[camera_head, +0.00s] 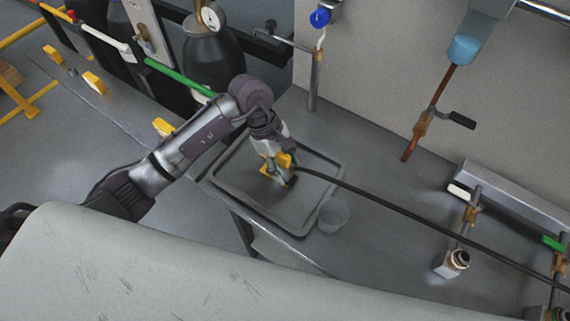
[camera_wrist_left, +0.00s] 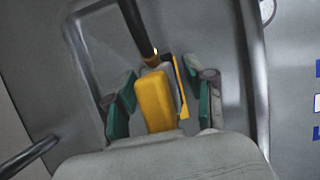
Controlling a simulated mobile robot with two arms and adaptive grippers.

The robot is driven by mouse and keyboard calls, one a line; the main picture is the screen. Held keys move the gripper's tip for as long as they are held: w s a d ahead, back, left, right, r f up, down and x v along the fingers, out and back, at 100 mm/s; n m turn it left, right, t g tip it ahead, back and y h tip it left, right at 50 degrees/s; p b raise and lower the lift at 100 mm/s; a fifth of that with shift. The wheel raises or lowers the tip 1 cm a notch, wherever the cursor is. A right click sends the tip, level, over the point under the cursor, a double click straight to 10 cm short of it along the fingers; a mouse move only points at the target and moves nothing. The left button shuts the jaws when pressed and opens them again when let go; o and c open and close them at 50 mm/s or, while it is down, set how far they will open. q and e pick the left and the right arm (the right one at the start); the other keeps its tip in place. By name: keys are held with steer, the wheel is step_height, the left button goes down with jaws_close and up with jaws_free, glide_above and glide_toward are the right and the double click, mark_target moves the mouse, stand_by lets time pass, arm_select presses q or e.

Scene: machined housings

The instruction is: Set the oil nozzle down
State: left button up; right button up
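The oil nozzle (camera_wrist_left: 156,100) is a yellow block with a thin yellow side piece and a black hose at its far end. In the head view the nozzle (camera_head: 284,159) is at my left gripper (camera_head: 283,166), over the dark grey tray (camera_head: 225,180). The fingers partly hide it, and I cannot tell whether it touches the tray. My right gripper is not in view.
The black hose (camera_head: 400,209) runs from the nozzle to the lower right. A clear cup (camera_head: 333,216) stands at the tray's right corner. Dark gas cylinders (camera_head: 209,55) stand behind my left arm. Pipes with valves (camera_head: 421,124) are on the right. Much of the tray is bare.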

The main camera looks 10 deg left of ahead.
arm_select(q)
steer(key=shift+r, duration=0.2)
steer(key=shift+w+a+r, duration=0.1)
steer(key=shift+a+r, duration=0.1)
steer(key=shift+r, duration=0.05)
steer(key=b+v, duration=0.3)
steer(key=v, duration=0.8)
steer(key=shift+r, duration=0.15)
